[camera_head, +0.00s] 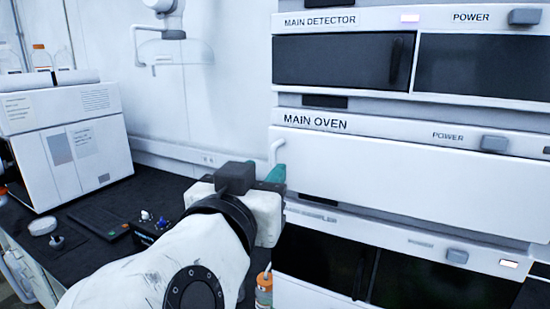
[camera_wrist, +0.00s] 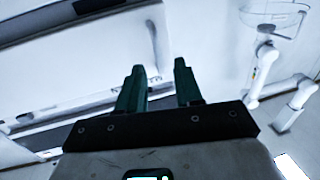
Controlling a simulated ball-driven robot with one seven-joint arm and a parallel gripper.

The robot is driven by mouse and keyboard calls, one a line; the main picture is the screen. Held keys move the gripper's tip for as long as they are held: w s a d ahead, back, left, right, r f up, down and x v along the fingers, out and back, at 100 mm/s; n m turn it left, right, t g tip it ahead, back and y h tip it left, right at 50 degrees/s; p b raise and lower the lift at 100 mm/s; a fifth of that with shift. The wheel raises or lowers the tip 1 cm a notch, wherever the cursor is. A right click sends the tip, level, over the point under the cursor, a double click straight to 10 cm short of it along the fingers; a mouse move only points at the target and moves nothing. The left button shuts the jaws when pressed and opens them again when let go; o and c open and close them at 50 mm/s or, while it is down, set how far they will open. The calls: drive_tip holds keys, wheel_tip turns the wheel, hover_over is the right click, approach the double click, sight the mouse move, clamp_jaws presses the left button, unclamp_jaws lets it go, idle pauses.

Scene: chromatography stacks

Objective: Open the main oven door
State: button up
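The main oven is the white unit in the middle of the stack at right, with a label "MAIN OVEN" (camera_head: 315,122). Its wide white door (camera_head: 410,180) appears shut. A small white handle (camera_head: 276,148) stands out at the door's left edge. My gripper (camera_head: 277,174) is at that left edge, just below the visible part of the handle. In the wrist view my gripper (camera_wrist: 159,66) has two dark green fingers spread apart, with the pale handle (camera_wrist: 155,40) ahead of the gap between them. I cannot tell whether the fingers touch it. My wrist hides the lower handle.
The main detector (camera_head: 340,60) is above the oven, and another dark-fronted unit (camera_head: 320,258) is below. A white instrument (camera_head: 70,140) stands on the black bench at left. An orange-capped bottle (camera_head: 264,290) is close below my wrist. A wall-mounted extraction arm (camera_head: 175,50) hangs behind.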

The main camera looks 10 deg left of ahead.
sight(272, 164)
drive_tip(key=shift+w+d+p, duration=0.2)
drive_tip(key=shift+w, duration=0.75)
drive_tip(key=shift+w+d+p, duration=0.15)
drive_tip(key=shift+w, duration=0.8)
drive_tip(key=shift+c, duration=0.2)
clamp_jaws()
